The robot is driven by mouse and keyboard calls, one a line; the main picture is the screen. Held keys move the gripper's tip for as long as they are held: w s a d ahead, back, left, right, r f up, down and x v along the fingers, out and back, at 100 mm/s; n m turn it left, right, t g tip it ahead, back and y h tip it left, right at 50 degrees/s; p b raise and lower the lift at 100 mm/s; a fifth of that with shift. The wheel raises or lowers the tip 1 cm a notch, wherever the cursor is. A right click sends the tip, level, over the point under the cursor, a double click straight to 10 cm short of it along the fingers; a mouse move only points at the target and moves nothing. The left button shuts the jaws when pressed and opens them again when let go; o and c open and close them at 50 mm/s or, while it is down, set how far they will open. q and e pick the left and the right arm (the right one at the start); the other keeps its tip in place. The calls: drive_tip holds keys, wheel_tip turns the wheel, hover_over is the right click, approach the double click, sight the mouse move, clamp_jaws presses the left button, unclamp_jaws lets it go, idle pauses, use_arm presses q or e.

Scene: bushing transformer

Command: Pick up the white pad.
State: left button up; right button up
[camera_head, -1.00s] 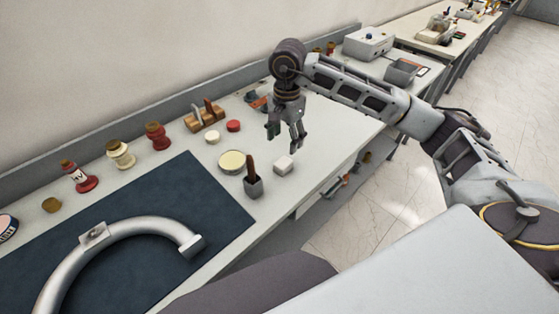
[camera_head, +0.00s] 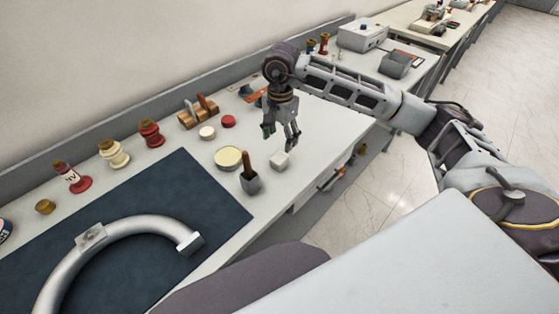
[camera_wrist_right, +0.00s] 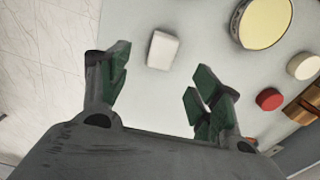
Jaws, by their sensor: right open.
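The white pad (camera_head: 279,161) is a small white block lying on the light table, right of a small grey pot with a brown handle in it. In the right wrist view the white pad (camera_wrist_right: 163,50) lies ahead of the fingers, nearer the left one. My right gripper (camera_head: 280,137) points down, open and empty, above and just behind the pad; its green-padded fingers (camera_wrist_right: 160,88) are spread apart in the right wrist view. The pad is fully visible there and apart from the fingers. My left gripper is not in view.
The grey pot (camera_head: 250,182) stands close to the pad's left. A round cream tin (camera_head: 228,157), a red disc (camera_head: 228,121) and a white disc (camera_head: 207,132) lie further left. A dark mat (camera_head: 130,225) bears a curved metal pipe (camera_head: 130,226). The table's front edge is near.

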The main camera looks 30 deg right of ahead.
hover_over(279, 158)
wheel_tip(279, 158, down, 4)
drive_tip(key=shift+s+d+f, duration=0.15)
drive_tip(key=shift+f, duration=0.8)
drive_tip(key=shift+p, duration=0.3)
drive_tip(key=shift+f, duration=0.45)
drive_tip(key=f, duration=0.1)
drive_tip(key=f+p, duration=0.1)
drive_tip(key=f, duration=0.1)
drive_tip(key=shift+w+f, duration=0.2)
drive_tip(key=shift+f, duration=0.4)
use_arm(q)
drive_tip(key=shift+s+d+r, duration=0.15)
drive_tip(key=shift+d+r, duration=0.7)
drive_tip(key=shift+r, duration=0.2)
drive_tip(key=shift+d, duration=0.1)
